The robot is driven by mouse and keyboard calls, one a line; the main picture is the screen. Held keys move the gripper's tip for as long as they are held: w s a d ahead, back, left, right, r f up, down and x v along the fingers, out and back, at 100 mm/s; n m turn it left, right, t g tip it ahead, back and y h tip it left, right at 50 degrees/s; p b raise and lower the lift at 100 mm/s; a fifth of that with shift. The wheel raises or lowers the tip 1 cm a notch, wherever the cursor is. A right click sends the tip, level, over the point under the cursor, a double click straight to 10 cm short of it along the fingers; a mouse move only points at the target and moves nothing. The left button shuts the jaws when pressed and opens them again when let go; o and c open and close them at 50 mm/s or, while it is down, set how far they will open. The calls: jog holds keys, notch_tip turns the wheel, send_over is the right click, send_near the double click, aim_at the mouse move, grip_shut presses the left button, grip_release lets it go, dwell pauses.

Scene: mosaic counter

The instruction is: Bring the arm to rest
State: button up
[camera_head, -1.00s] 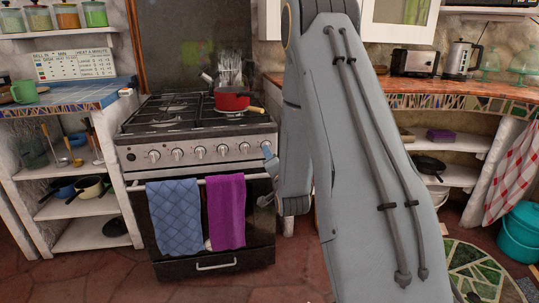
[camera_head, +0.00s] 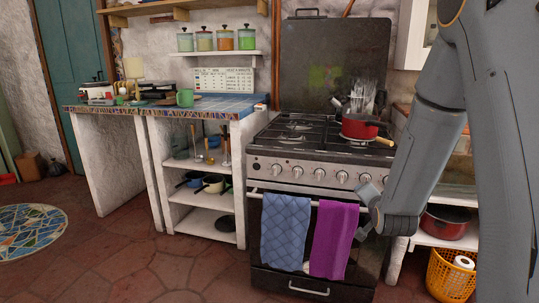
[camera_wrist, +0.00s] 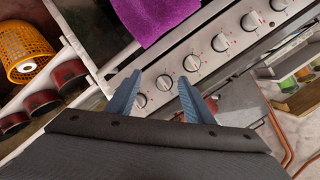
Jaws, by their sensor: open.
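My arm (camera_head: 425,125) hangs down along the right side of the head view, bent at the elbow. My gripper (camera_head: 367,212) is low, in front of the stove's right side near the oven rail and the purple towel (camera_head: 334,240). In the wrist view, my gripper (camera_wrist: 156,92) shows two blue fingers spread apart with nothing between them. The stove's knob panel (camera_wrist: 215,50) lies beyond the fingers. I cannot tell whether the fingers touch the stove front.
A red pot (camera_head: 365,127) stands on the stove top. A blue towel (camera_head: 285,232) hangs on the oven rail. A yellow basket (camera_head: 450,275) stands at lower right. A blue-tiled counter (camera_head: 215,107) is left of the stove.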

jog(key=s+a+r+n+g+y, duration=0.15)
jog(key=s+a+n+g, duration=0.35)
jog(key=s+a, duration=0.65)
jog(key=s+a+r+n+g+y, duration=0.15)
jog(key=s+a+n+g, duration=0.5)
jog(key=s, duration=0.75)
jog(key=s+a+r+n+g, duration=0.2)
jog(key=s+a+n, duration=0.1)
jog(key=s, duration=1)
jog(key=d+r+m+p, duration=0.3)
jog(key=d+r+p, duration=0.5)
jog(key=p, duration=0.9)
jog(key=shift+w+d+r+h, duration=0.2)
jog(key=shift+d+r+h, duration=0.1)
jog(key=shift+r, duration=0.3)
